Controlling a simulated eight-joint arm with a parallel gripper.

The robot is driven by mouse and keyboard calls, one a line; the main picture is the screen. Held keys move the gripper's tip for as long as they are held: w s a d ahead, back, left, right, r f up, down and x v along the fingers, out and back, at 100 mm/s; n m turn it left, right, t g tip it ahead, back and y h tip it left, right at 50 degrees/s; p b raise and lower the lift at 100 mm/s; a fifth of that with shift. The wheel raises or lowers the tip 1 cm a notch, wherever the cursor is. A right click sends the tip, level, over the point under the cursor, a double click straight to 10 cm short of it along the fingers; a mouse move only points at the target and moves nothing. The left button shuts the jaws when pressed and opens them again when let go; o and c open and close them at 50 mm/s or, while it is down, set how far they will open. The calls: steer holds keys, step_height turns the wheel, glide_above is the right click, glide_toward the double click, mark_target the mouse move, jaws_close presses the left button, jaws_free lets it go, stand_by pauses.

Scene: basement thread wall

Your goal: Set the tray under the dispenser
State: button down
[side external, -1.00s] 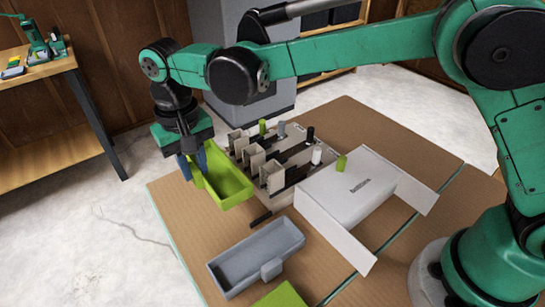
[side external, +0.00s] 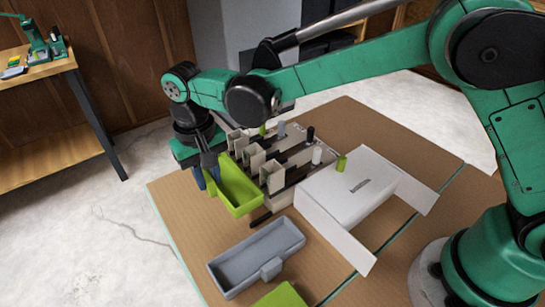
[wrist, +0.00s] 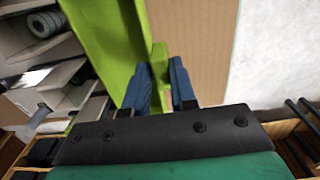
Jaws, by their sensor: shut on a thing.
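A lime green tray (side external: 236,187) is held just off the front of the dispenser, a pale rack (side external: 273,160) with several chutes. The tray looks tilted in the side view. My gripper (side external: 205,175) is shut on the tray's end tab. In the wrist view, the blue fingers of my gripper (wrist: 163,88) pinch the tab of the green tray (wrist: 112,40), and the dispenser (wrist: 50,65) is at the left. Whether the tray touches the dispenser or the board cannot be told.
A grey tray (side external: 255,262) lies on the brown board (side external: 185,225) in front. A green piece (side external: 283,296) shows at the bottom edge. A white box-like unit (side external: 350,192) stands right of the dispenser. A wooden bench (side external: 45,130) is at the far left.

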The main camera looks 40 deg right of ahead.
steer(key=shift+f, duration=0.15)
steer(key=shift+f, duration=1.55)
steer(key=c, duration=0.6)
jaws_free()
steer(key=shift+c, duration=0.2)
steer(key=shift+r, duration=3.5)
